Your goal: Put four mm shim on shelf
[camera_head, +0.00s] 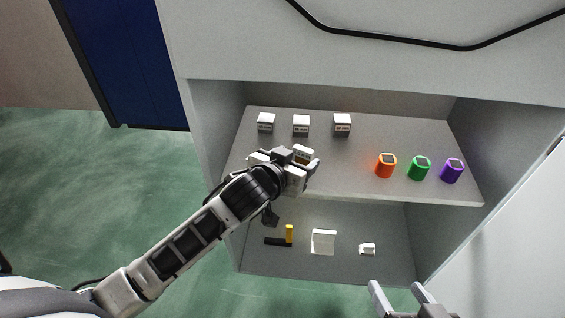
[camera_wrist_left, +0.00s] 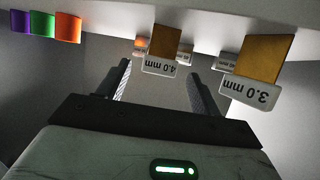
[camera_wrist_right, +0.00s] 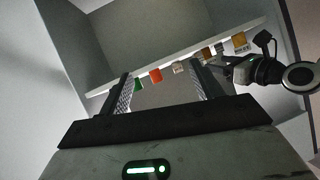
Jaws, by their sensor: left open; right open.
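The 4.0 mm shim (camera_wrist_left: 165,42) is a brown block with a white label reading 4.0 mm. In the left wrist view, which is upside down, it stands on the shelf between the two finger lines. My left gripper (camera_wrist_left: 160,75) is open, with nothing visibly clamped. In the head view my left gripper (camera_head: 297,170) is at the shelf's left front, and a small labelled block (camera_head: 303,153) shows just beyond it. The shelf (camera_head: 350,165) is grey. My right gripper (camera_head: 400,292) is open and empty, low in front of the rack.
A 3.0 mm block (camera_wrist_left: 262,55) stands beside the left gripper. White-labelled blocks (camera_head: 342,122) line the shelf's back. Orange (camera_head: 385,166), green (camera_head: 419,168) and purple (camera_head: 452,171) pieces stand on the right. The lower level holds a black-and-yellow item (camera_head: 280,240) and white items (camera_head: 323,242).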

